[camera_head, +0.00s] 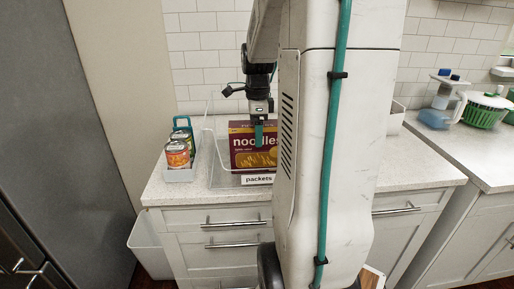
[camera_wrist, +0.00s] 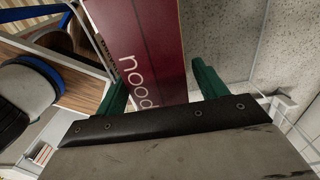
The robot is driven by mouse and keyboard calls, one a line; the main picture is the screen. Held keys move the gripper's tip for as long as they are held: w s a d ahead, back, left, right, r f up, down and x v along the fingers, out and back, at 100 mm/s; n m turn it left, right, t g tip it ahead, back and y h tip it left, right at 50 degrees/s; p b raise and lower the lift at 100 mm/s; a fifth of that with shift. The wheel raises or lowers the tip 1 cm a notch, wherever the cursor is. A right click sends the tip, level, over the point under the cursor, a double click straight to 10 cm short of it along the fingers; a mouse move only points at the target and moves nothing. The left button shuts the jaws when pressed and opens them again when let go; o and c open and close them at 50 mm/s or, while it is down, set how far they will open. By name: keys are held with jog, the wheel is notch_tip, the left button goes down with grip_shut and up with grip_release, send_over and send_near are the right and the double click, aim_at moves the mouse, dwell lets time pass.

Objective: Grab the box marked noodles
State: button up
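The noodles box (camera_head: 243,157) is dark red and yellow. It stands in a clear bin labelled "packets" (camera_head: 257,180) on the counter in the head view. My gripper (camera_head: 258,140) hangs over the upper part of the box, with a green finger in front of its face. In the wrist view, the box (camera_wrist: 148,45) shows its dark red side with "nood" lettering, between the two green fingers. My gripper (camera_wrist: 160,90) is open, with a finger on each side of the box and a small gap showing beside it. The box's lower part is hidden in the wrist view.
A small caddy (camera_head: 180,174) with cans (camera_head: 177,154) stands left of the bin. A tall grey fridge (camera_head: 60,120) is at the far left. My arm hides the counter right of the bin. A blue-and-white jug (camera_head: 440,105) and green basket (camera_head: 484,112) stand on the right counter.

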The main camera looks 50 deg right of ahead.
grip_shut()
